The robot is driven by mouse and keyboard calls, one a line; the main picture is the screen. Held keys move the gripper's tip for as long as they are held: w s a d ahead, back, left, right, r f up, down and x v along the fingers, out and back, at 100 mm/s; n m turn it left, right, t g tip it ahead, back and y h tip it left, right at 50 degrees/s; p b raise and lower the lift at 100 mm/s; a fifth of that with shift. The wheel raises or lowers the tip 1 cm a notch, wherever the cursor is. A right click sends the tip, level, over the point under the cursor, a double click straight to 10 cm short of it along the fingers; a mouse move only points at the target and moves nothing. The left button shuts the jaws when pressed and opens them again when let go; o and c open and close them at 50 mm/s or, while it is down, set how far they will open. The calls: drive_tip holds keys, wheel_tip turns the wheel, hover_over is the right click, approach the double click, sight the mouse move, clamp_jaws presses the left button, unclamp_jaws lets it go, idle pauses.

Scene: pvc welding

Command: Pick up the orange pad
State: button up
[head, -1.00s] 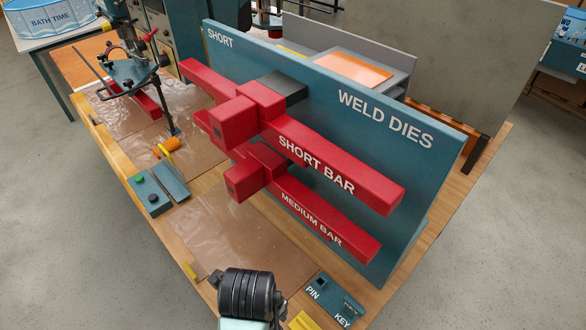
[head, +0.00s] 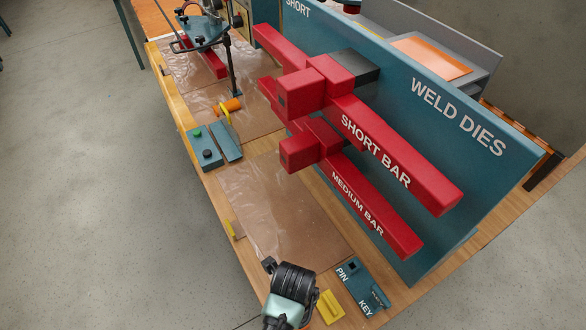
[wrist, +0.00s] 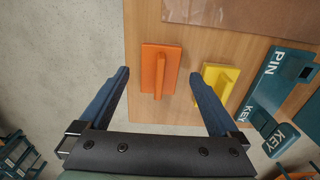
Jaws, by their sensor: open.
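The orange pad (wrist: 160,70) is a flat plate with an upright grip ridge. In the wrist view it lies on the wooden table near its edge, left of a similar yellow pad (wrist: 219,80). My gripper (wrist: 158,78) is open and empty, with its two blue fingers either side of the orange pad in the picture. I cannot tell how far above the pad they are. In the head view the yellow pad (head: 330,307) shows at the front, beside my dark wrist (head: 292,285).
A teal PIN and KEY block (wrist: 270,92) stands right of the yellow pad. A teal WELD DIES rack (head: 450,110) with red bars rises behind. A brown sheet (head: 283,215) covers the middle of the table. Open floor lies left.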

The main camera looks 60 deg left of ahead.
drive_tip(key=shift+f, duration=0.85)
drive_tip(key=c, duration=1.4)
wheel_tip(320, 180, up, 10)
drive_tip(key=shift+r, duration=0.1)
drive_tip(key=shift+c, duration=0.2)
